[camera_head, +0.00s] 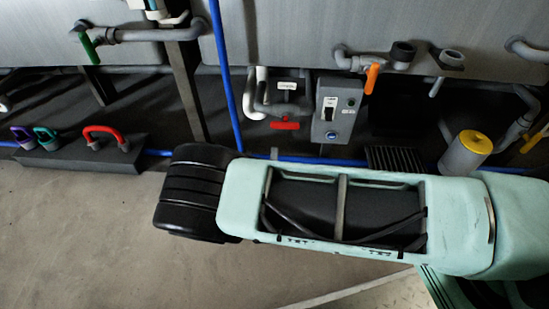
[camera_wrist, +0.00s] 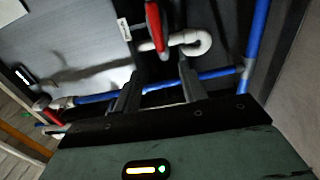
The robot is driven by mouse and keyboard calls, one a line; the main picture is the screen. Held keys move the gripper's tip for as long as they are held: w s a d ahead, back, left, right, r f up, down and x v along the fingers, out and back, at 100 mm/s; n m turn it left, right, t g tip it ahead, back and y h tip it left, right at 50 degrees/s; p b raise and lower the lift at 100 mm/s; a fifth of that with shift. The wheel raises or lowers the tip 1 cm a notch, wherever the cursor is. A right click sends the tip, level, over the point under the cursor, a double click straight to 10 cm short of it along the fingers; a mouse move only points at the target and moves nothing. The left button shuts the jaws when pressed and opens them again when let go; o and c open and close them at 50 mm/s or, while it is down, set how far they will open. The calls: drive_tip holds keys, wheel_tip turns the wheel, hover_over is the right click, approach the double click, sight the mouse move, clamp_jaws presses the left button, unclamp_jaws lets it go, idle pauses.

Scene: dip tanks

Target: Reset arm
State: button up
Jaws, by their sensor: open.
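My gripper (camera_wrist: 158,88) shows in the wrist view with its two dark fingers apart and nothing between them. A red valve handle (camera_wrist: 156,28) on a white pipe lies beyond the fingertips. I cannot tell whether the fingers are near it or well short of it. In the head view my pale green arm stretches across the lower right, with its black joint at the left end. My gripper is not visible in the head view.
Grey tanks (camera_head: 315,28) with pipes line the back. A green handle (camera_head: 88,45), an orange handle (camera_head: 372,78), a red valve handle (camera_head: 285,125) and a control box (camera_head: 336,108) sit along them. A dark block (camera_head: 70,160) with coloured handles stands left. Floor (camera_head: 90,235) is clear.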

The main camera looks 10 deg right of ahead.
idle(0.3)
drive_tip(key=s+a+r+m+g+y+p, duration=0.2)
drive_tip(key=s+a+r+m+g+y, duration=0.3)
drive_tip(key=a+r+g, duration=0.4)
drive_tip(key=s+a+r+m+g+y+p, duration=0.1)
drive_tip(key=s+r+g+y, duration=0.1)
drive_tip(key=s+r+g, duration=0.3)
drive_tip(key=s+a+r+m+y+p, duration=0.1)
drive_tip(key=s+a+r+y, duration=0.15)
drive_tip(key=r, duration=0.45)
drive_tip(key=s+d+r+g+h+p, duration=0.2)
drive_tip(key=s+d+r+g+h, duration=0.15)
drive_tip(key=s+d+r, duration=1.15)
wheel_tip(320, 180, up, 36)
drive_tip(key=a+p, duration=0.1)
drive_tip(key=p, duration=3.6)
drive_tip(key=shift+s+a, duration=0.15)
drive_tip(key=shift+a, duration=0.05)
